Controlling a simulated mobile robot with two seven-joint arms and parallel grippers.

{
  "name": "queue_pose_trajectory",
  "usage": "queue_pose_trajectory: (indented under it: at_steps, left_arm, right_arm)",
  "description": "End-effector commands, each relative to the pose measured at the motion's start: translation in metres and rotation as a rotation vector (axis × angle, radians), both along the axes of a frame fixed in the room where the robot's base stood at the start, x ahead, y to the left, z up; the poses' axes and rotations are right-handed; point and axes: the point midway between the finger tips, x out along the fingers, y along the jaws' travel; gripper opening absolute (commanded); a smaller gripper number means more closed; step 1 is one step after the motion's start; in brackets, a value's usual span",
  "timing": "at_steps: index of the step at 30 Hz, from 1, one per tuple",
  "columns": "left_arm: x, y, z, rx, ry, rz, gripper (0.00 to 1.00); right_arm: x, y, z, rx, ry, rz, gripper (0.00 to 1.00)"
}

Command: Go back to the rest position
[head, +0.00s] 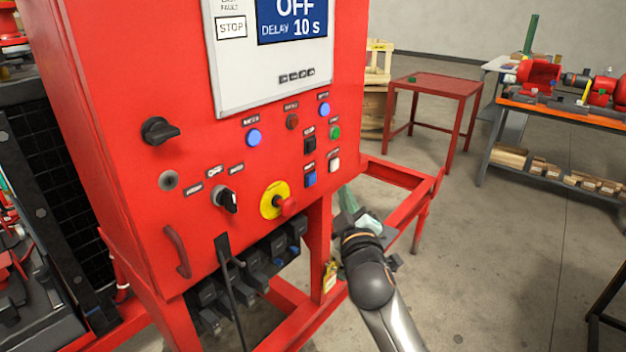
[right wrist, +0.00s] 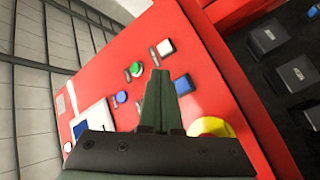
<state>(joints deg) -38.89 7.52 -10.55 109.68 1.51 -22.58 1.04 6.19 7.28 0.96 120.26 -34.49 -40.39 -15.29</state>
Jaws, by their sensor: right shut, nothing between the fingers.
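My right gripper (head: 348,200) is in the lower middle of the head view, in front of and below the right part of the red control panel (head: 100,60). Its fingers are shut and empty, pointing up. In the right wrist view the shut fingers (right wrist: 157,95) stand in front of the panel face, with the green button (right wrist: 134,70), the white button (right wrist: 165,48) and the blue button (right wrist: 184,85) around them. I cannot tell the gap to the panel. My left gripper is in neither view.
A yellow and red emergency stop (head: 276,201) and a black rotary switch (head: 228,200) stick out from the panel. A red frame rail (head: 410,207) lies right of my arm. A red table (head: 435,84) stands behind; open floor lies right.

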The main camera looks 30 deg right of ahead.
Motion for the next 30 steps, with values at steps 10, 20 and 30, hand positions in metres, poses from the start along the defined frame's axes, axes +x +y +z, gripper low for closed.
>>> queue_pose_trajectory:
  at_steps: [10,20,30]
  left_arm:
    - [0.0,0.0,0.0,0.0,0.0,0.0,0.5]
    - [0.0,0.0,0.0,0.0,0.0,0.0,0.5]
    - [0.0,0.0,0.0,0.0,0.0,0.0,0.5]
  right_arm:
    - [0.0,0.005,-0.015,0.018,0.024,0.021,0.0]
    - [-0.059,0.08,-0.204,0.355,0.323,0.242,0.0]
    - [-0.208,0.156,-0.353,0.83,0.621,0.288,0.0]
